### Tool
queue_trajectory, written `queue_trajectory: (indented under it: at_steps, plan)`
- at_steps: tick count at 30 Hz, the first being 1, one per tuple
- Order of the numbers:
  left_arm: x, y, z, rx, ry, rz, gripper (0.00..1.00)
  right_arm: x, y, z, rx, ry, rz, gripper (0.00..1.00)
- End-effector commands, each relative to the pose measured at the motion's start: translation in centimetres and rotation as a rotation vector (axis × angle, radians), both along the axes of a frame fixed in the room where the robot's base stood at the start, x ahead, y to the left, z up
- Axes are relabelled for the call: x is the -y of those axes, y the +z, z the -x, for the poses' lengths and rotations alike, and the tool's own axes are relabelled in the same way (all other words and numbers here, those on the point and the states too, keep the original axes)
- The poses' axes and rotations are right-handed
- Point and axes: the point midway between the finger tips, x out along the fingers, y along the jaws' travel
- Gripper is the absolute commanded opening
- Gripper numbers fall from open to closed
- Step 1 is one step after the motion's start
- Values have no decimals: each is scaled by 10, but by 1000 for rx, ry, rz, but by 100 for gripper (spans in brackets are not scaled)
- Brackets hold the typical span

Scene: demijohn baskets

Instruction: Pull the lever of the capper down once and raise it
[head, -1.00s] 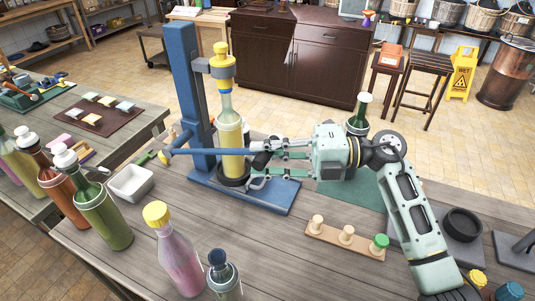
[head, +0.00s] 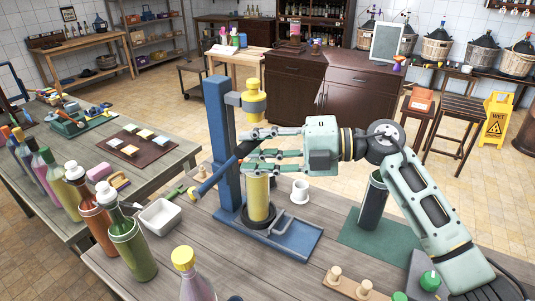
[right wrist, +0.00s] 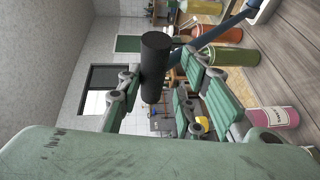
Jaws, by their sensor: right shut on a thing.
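The capper has a blue column (head: 219,145), a yellow capping head (head: 253,104) and a blue base (head: 290,238). A bottle with yellow contents (head: 258,198) stands upright on the base under the head; its neck is hidden behind my gripper. The blue lever (head: 213,180) slants up to the right and ends in a black grip (head: 240,151). My right gripper (head: 250,150) is shut on this grip, in front of the bottle's upper part. In the right wrist view the black grip (right wrist: 155,68) sits between the fingers (right wrist: 160,88). My left gripper is out of view.
A white tray (head: 160,216) and several bottles stand left of the capper. A white mug (head: 300,190) stands behind the base. Wooden stoppers sit on a board (head: 345,289) in front.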

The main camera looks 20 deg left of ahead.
Motion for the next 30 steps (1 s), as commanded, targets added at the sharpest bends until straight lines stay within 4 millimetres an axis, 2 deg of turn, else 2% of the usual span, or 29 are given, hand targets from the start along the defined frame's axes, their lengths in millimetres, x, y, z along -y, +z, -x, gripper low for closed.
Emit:
queue_trajectory:
  at_steps: [1, 12, 13, 15, 30]
  plan:
    - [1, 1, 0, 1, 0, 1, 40, -5, 17, 1, 8, -2, -31, 0]
    - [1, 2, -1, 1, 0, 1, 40, -6, 21, 1, 10, -1, -35, 0]
    - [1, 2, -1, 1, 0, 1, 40, -6, 21, 1, 10, -1, -35, 34]
    - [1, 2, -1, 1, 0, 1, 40, -6, 21, 1, 10, -1, -36, 39]
    - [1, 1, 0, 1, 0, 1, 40, -6, 17, 1, 6, -2, -30, 39]
